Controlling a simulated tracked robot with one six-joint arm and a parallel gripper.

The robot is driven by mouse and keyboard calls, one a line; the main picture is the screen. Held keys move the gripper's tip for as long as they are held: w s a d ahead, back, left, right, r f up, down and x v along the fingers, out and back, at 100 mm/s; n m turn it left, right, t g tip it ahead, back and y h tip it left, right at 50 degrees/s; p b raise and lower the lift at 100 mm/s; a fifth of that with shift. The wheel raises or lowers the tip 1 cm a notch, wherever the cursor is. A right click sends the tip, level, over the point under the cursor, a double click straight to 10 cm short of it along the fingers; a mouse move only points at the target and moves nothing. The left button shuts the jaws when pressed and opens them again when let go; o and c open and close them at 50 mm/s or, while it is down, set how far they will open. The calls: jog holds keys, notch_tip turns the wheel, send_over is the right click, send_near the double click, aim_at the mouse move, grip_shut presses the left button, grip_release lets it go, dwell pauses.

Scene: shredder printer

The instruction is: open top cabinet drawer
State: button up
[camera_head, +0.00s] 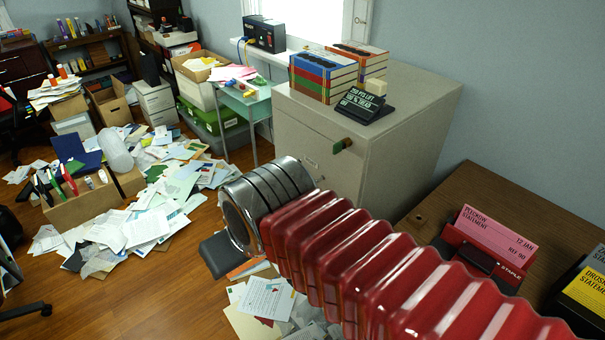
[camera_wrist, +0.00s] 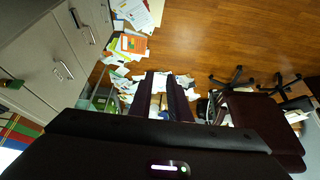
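Books (camera_head: 323,75) and a black sign (camera_head: 364,105) stand on the cabinet. A brown desk (camera_head: 450,195) is close on the right. Papers (camera_head: 130,225) litter the floor at left. A glass side table (camera_head: 245,100) stands behind. Chairs (camera_wrist: 255,110) show in the wrist view.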

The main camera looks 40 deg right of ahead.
jog(key=shift+w, duration=0.1)
jog(key=w+d+f+n+t+h, duration=0.2)
jog(key=w+d+f, duration=0.2)
jog(key=w+d, duration=0.7)
jog(key=w+d+f+n+t+h, duration=0.2)
jog(key=w+d+f, duration=0.2)
jog(key=w+d, duration=0.8)
jog(key=n+t, duration=0.4)
jog(key=t, duration=0.1)
send_near(307, 176)
jog(key=s, duration=0.2)
jog(key=shift+a+h, duration=0.3)
jog(key=shift+a, duration=0.15)
jog(key=shift+w, duration=0.1)
jog(key=x, duration=1.3)
jog(key=shift+w+d, duration=0.1)
jog(key=shift+w, duration=0.3)
